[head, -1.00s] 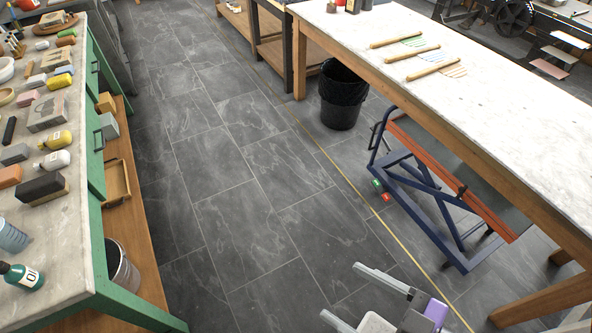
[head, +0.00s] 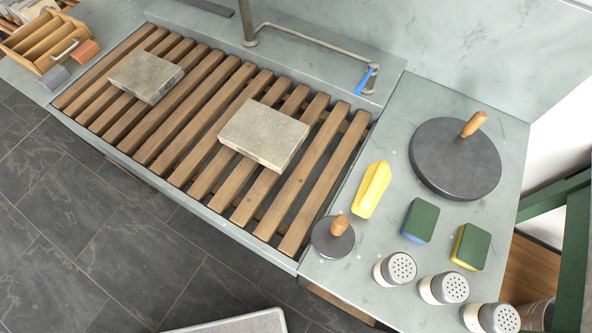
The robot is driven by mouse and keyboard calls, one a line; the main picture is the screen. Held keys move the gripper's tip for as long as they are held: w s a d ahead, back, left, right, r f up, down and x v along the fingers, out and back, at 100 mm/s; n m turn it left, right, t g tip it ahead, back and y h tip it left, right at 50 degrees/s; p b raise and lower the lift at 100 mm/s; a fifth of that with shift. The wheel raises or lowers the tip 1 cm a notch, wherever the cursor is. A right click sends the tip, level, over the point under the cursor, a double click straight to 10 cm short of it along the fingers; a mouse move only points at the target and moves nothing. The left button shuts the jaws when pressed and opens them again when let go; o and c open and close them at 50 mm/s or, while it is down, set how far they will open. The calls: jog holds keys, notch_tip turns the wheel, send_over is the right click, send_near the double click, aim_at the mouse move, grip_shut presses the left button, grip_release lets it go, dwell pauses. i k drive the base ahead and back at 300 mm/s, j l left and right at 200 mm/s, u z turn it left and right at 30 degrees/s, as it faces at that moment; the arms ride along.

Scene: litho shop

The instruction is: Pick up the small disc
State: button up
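The small disc (head: 329,246) is dark grey and round, with an upright wooden knob handle (head: 340,225) on it. It lies on the grey stone counter (head: 385,110), near the front edge and close to the right end of the wooden slats. A larger dark disc (head: 439,170) with a wooden handle lies farther back and to the right. My gripper is not in the head view.
Stone slabs (head: 264,135) (head: 146,77) lie on the slatted rack (head: 185,112). A bent pipe (head: 300,38) runs behind. Floor at lower left is clear.

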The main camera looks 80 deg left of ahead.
aim_at(333, 238)
jog(key=k+u, duration=0.15)
jog(key=u, duration=0.2)
jog(key=k+l+u, duration=0.1)
jog(key=u, duration=0.25)
jog(key=k+u, duration=0.15)
jog(key=u, duration=1.25)
